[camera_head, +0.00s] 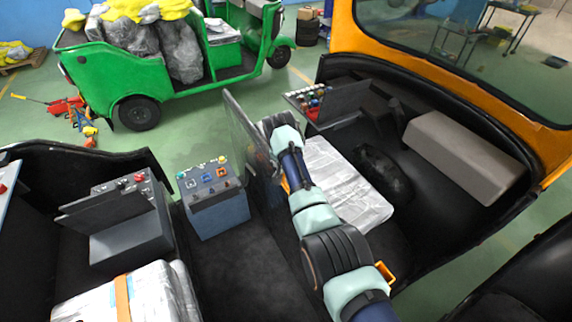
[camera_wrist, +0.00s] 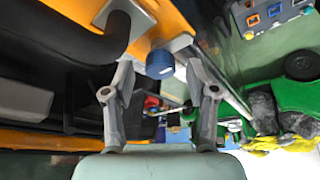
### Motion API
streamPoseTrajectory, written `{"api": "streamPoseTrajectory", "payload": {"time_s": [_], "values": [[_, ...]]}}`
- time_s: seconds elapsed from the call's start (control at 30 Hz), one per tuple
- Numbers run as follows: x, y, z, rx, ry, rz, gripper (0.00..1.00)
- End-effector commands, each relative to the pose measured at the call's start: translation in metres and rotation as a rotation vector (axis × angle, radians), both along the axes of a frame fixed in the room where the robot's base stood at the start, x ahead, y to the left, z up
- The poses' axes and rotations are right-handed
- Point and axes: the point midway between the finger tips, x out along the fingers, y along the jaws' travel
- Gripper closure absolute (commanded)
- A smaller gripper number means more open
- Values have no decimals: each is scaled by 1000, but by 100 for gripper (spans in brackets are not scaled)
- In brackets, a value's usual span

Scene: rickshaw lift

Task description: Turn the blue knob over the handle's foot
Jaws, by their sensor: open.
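In the wrist view, the blue knob (camera_wrist: 160,64) stands out from an orange panel (camera_wrist: 172,22). The black curved handle (camera_wrist: 112,38) and its grey foot plate (camera_wrist: 141,14) are to the upper left of the knob. My gripper (camera_wrist: 159,73) is open, with one finger on each side of the knob in the picture. I see gaps between the fingers and the knob; whether the tips reach around it or stop short, I cannot tell. In the head view, my arm hides the knob and handle, and my gripper cannot be made out.
A grey control box (camera_head: 218,212) with coloured switches stands left of my arm. A thin upright panel (camera_head: 242,135) is close by my wrist. A silver-wrapped load (camera_head: 345,190) lies right of the arm. A green rickshaw (camera_head: 105,75) is parked behind, across open floor.

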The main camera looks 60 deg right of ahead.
Motion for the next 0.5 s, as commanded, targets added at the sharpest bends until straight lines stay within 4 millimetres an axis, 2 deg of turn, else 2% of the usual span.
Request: {"api": "streamPoseTrajectory", "payload": {"time_s": [0.23,0.27,0.5], "values": [[0,-1,-1,-1,0,0,43],[0,-1,-1,0,0,0,46],[0,-1,-1,0,0,0,86]]}}
